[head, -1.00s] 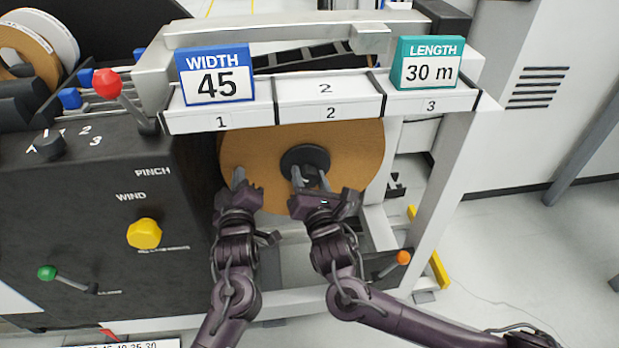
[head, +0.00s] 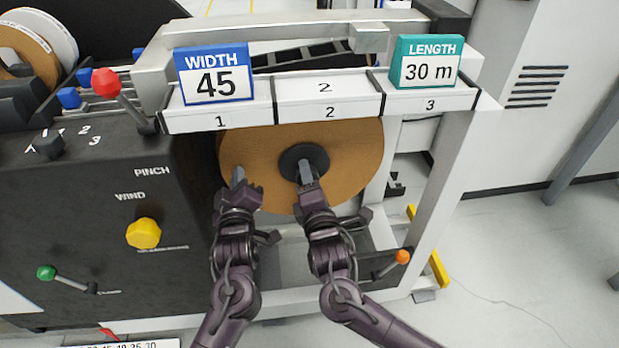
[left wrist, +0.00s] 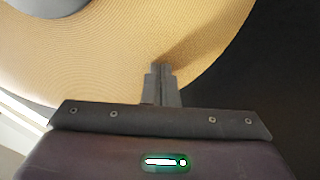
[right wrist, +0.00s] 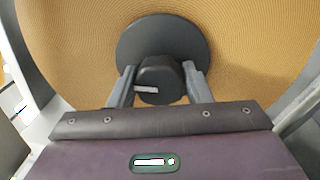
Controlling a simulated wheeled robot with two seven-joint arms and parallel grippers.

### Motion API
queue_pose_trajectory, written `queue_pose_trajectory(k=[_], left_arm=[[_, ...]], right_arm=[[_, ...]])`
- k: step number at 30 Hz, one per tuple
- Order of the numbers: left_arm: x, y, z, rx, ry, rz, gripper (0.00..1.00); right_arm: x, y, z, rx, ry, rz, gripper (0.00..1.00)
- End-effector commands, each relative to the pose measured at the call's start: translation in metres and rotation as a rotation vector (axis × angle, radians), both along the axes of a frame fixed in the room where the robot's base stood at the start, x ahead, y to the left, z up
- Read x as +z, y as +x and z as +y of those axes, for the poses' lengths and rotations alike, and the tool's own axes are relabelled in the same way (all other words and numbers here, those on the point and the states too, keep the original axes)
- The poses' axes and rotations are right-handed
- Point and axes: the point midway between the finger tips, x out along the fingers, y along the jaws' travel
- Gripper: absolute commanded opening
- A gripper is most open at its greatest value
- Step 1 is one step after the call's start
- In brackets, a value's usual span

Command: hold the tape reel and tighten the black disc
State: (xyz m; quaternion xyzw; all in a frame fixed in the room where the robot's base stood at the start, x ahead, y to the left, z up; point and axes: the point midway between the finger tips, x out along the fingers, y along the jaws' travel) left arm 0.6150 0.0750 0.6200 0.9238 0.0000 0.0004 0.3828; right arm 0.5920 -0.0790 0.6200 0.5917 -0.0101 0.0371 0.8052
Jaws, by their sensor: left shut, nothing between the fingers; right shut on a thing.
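The tan tape reel (head: 350,165) stands upright on the machine front, below the numbered trays, with the black disc (head: 297,152) at its centre. My left gripper (head: 238,176) is shut and empty at the reel's left part. In the left wrist view its closed fingertips (left wrist: 162,68) lie against or just before the reel face (left wrist: 120,60). My right gripper (head: 306,174) is at the disc. In the right wrist view its fingers (right wrist: 160,80) are shut on the disc's raised black knob (right wrist: 158,72), one on each side. The disc's flange (right wrist: 165,35) shows behind.
The black control panel (head: 100,230) with a yellow knob (head: 144,233) stands left of my left arm. Trays with WIDTH 45 (head: 214,75) and LENGTH 30 m (head: 427,62) signs hang over the reel. An orange-knobbed lever (head: 402,257) is at lower right.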

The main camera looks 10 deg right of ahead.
Motion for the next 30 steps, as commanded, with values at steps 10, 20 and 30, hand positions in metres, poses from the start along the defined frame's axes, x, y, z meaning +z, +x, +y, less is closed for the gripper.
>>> queue_pose_trajectory(k=[10,20,30], left_arm=[[0.0005,0.0009,-0.0001,-0.001,0.002,0.000,0.00],[0.0004,0.0009,-0.0001,-0.001,0.002,0.000,0.00],[0.0004,0.0009,-0.0001,-0.001,0.001,0.000,0.00]], right_arm=[[0.0023,-0.0010,0.0033,0.007,0.143,-0.005,0.22],[0.0031,-0.0008,0.0033,0.008,0.170,-0.007,0.22],[0.0031,-0.0008,0.0030,0.008,0.168,-0.007,0.60]])
